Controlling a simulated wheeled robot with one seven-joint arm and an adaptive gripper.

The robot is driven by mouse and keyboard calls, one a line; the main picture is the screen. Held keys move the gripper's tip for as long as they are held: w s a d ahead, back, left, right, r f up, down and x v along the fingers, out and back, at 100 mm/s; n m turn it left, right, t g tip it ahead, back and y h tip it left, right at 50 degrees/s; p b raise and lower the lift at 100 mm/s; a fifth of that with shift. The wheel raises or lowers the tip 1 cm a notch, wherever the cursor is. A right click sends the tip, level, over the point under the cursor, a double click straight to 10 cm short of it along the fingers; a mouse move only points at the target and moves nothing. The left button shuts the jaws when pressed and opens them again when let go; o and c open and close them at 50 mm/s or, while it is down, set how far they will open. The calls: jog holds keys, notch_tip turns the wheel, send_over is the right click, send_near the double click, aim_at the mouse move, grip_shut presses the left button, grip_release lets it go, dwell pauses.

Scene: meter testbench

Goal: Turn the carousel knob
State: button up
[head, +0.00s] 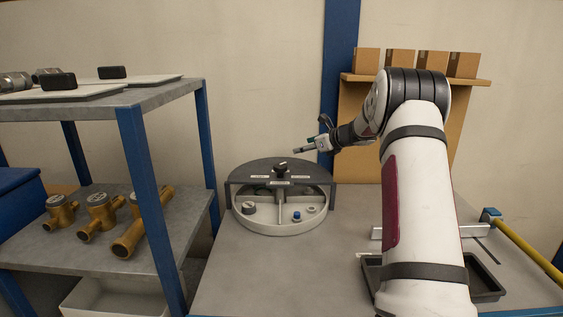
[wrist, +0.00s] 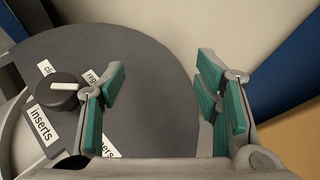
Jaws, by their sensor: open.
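The carousel (head: 285,222) is a round light-grey tray under a dark grey cover, standing on the bench. Its black knob (head: 281,169) sits on top of the cover. In the wrist view the knob (wrist: 57,91) shows a white pointer bar and lies at the left, beside the left finger. White labels surround it; "inserts" is readable and others are partly hidden. My gripper (head: 298,149) is above and to the right of the knob in the head view. In the wrist view my gripper (wrist: 165,98) is open with teal pads, empty, over the cover's edge.
A grey shelf (head: 150,95) with blue posts stands at the left, with brass meters (head: 98,212) on its lower level. Small boxes (head: 432,61) sit on a ledge behind my arm. A black tray (head: 484,280) lies at the right. The bench front (head: 270,280) is clear.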

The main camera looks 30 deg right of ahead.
aim_at(281, 165)
jog(key=s+a+r+n+g+y+p, duration=0.1)
jog(key=s+a+n+y, duration=0.15)
jog(key=s, duration=0.35)
jog(key=s+a+n+y, duration=0.2)
jog(key=s+y, duration=0.1)
jog(key=s, duration=0.2)
jog(key=shift+m, duration=0.25)
jog(key=x, duration=1.3)
jog(key=shift+a+f+p, duration=0.15)
jog(key=shift+a+p, duration=0.1)
jog(key=shift+p, duration=0.05)
jog(key=c, duration=1.1)
